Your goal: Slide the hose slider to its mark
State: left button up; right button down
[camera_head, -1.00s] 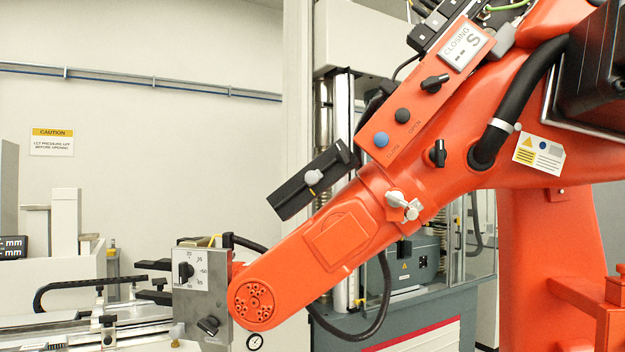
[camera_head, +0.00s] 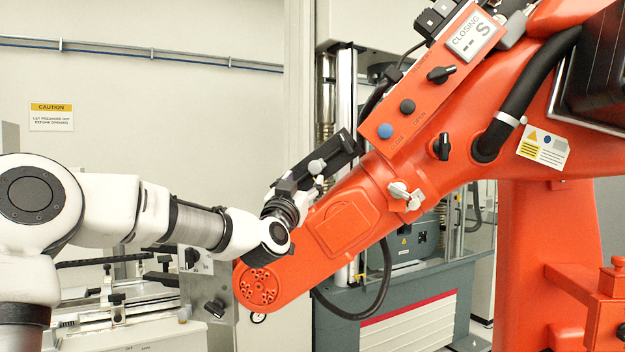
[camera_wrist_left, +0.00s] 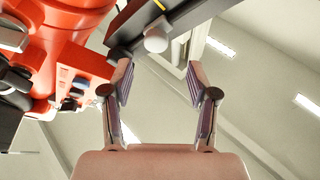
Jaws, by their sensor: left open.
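The hose slider's rail (camera_head: 343,147) is a dark bar, slanting up to the right beside the orange arm of the machine. Its pale round knob (camera_head: 316,167) sits partway along it. In the left wrist view the knob (camera_wrist_left: 156,40) sticks out from the dark rail (camera_wrist_left: 190,14). My left gripper (camera_head: 303,178) is at the lower left part of the rail, close to the knob, and hides that part. In the wrist view its open fingers (camera_wrist_left: 159,72) stand either side of the knob's line, with the knob just beyond the tips.
The orange machine arm (camera_head: 345,228) runs close behind and below my gripper. It carries a panel with a blue button (camera_head: 385,131) and black knobs. Open space lies above and left of the rail.

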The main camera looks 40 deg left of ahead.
aim_at(314, 167)
pick_arm(q)
jog(key=p+x, duration=0.1)
jog(key=x, duration=0.1)
jog(key=p+x, duration=0.2)
jog(key=x, duration=0.1)
jog(key=p+x, duration=0.1)
jog(key=x, duration=0.1)
jog(key=shift+w+d, duration=0.2)
jog(key=shift+w, duration=0.15)
jog(key=shift+w+a+r+p, duration=0.15)
jog(key=shift+w+a+p, duration=0.05)
jog(key=shift+w+p, duration=0.15)
jog(key=shift+s, duration=0.2)
